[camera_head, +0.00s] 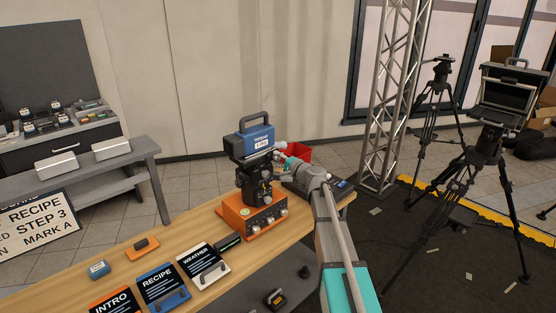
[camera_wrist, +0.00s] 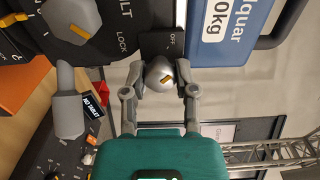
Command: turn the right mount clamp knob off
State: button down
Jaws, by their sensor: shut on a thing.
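The clamp knob (camera_wrist: 156,72) is grey with a slanted orange mark and sits below a black plate (camera_wrist: 160,42) lettered OFF in the wrist view. My gripper (camera_wrist: 161,80) is shut on this knob, one finger on each side. In the head view my gripper (camera_head: 279,158) reaches the right side of the black mount (camera_head: 247,180), just under the blue block (camera_head: 249,140) with a handle. The knob itself is hidden by my gripper there. A larger grey knob (camera_wrist: 72,18) near the words TILT and LOCK shows at upper left in the wrist view.
The mount stands on an orange box (camera_head: 240,222) with several knobs, on a wooden table (camera_head: 205,220). Clapper cards (camera_head: 158,285) lie at the front. A red bin (camera_head: 298,151) and a truss (camera_head: 392,100) are behind; tripods (camera_head: 482,170) stand at right.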

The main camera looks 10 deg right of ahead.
dwell(0.4)
jog(key=shift+c, duration=2)
grip_release()
jog(key=v, duration=1.2)
